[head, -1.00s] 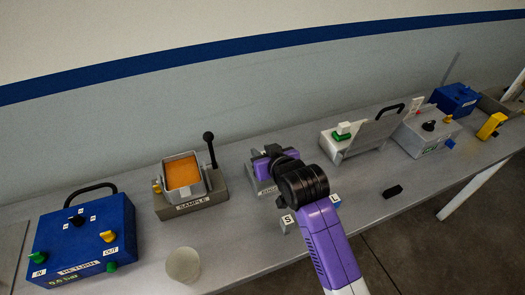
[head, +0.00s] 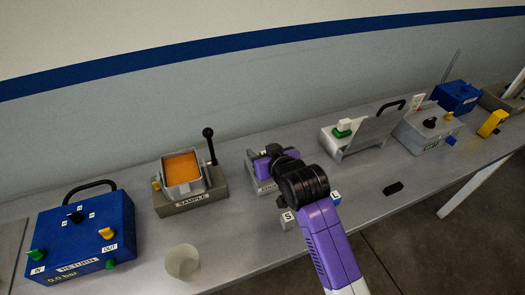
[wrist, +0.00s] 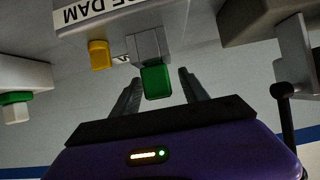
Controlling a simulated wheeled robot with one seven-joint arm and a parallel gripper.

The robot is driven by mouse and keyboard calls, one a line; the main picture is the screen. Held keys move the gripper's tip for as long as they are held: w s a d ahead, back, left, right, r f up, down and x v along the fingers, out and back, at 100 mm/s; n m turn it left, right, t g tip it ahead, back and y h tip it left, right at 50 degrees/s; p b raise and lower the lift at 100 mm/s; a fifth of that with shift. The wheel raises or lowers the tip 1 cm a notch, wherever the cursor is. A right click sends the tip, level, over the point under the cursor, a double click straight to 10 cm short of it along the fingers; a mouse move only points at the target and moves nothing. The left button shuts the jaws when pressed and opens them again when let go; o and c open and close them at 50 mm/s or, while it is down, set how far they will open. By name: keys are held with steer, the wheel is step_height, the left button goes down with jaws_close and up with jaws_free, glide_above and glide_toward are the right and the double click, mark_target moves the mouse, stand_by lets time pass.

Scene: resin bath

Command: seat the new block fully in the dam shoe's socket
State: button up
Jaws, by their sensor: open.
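In the wrist view, a green block (wrist: 156,80) stands at the front of a grey piece (wrist: 148,43) on the dam unit (wrist: 185,14), whose label is partly cut off and reads "RE DAM". I cannot tell how deep the green block sits. My gripper (wrist: 160,77) is open, with one finger on each side of the green block and visible gaps between. In the head view my gripper (head: 265,160) is over the dam unit (head: 254,181), and it hides the block and socket.
A yellow knob (wrist: 98,55) is beside the grey piece. The SAMPLE unit (head: 190,203), with an upright black lever (head: 209,140), stands to the left. A white-and-green part (head: 343,129) is on the unit to the right. Small marked blocks (head: 288,219) lie in front.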

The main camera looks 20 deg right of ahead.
steer(key=v, duration=0.7)
steer(key=shift+s, duration=0.15)
steer(key=shift+s+r, duration=0.1)
steer(key=shift+w+r, duration=0.2)
steer(key=shift+r, duration=0.1)
step_height(320, 180, up, 5)
steer(key=t, duration=0.3)
steer(key=s+f, duration=0.3)
steer(key=s, duration=1.6)
steer(key=s+f, duration=0.3)
steer(key=s, duration=1.7)
steer(key=shift+s+f, duration=0.2)
steer(key=shift+s, duration=0.15)
